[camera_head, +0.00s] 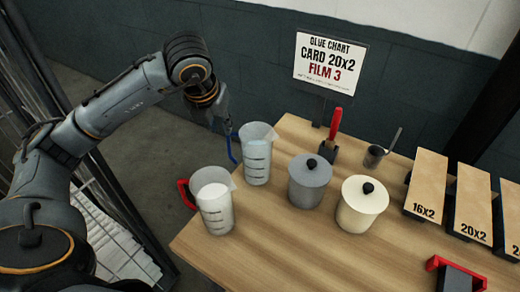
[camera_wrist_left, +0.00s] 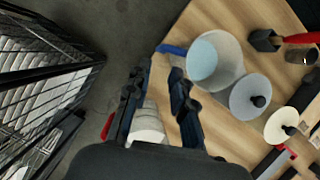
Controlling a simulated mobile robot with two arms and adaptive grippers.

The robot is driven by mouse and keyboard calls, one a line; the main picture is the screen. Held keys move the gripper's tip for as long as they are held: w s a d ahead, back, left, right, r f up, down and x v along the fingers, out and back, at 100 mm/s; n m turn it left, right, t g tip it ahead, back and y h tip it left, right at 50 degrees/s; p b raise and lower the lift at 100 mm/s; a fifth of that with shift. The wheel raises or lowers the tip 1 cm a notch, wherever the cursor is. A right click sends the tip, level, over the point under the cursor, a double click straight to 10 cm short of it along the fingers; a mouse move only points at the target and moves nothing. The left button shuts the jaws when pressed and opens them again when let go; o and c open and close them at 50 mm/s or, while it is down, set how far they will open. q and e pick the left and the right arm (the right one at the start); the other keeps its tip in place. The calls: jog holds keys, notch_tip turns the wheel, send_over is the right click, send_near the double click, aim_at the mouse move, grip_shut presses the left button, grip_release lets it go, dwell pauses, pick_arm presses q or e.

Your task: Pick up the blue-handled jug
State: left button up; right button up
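The blue-handled jug (camera_head: 257,157) is a clear measuring jug with pale blue contents, upright near the table's back left corner. Its blue handle (camera_head: 232,146) points left, past the table edge. In the left wrist view the jug (camera_wrist_left: 215,60) is right of the fingers, with its handle (camera_wrist_left: 172,49) just beyond their tips. My left gripper (camera_head: 222,112) is above and left of the jug, close to the handle. In the left wrist view its fingers (camera_wrist_left: 161,72) are apart, with nothing held. Whether a finger touches the handle cannot be told. My right gripper is not in view.
A red-handled jug (camera_head: 214,202) with white contents stands in front. A grey lidded pot (camera_head: 310,181) and a cream one (camera_head: 361,205) stand right. A sign (camera_head: 330,62), a red-handled tool (camera_head: 335,123) and labelled wooden blocks (camera_head: 426,184) are farther off.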

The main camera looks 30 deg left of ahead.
pick_arm(q)
send_over(228, 144)
jog(key=s, duration=0.3)
notch_tip(228, 144, down, 5)
jog(key=p+x, duration=0.1)
jog(key=x, duration=0.2)
jog(key=w+p+x, duration=0.1)
jog(key=p+x, duration=0.1)
jog(key=x, duration=0.1)
jog(key=shift+w+d, duration=0.1)
jog(key=shift+d, duration=0.1)
jog(key=shift+w+f, duration=0.1)
jog(key=shift+f, duration=0.35)
jog(key=c, duration=0.5)
grip_shut()
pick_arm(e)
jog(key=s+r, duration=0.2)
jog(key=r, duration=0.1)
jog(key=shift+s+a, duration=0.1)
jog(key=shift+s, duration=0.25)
pick_arm(q)
jog(key=shift+w, duration=0.1)
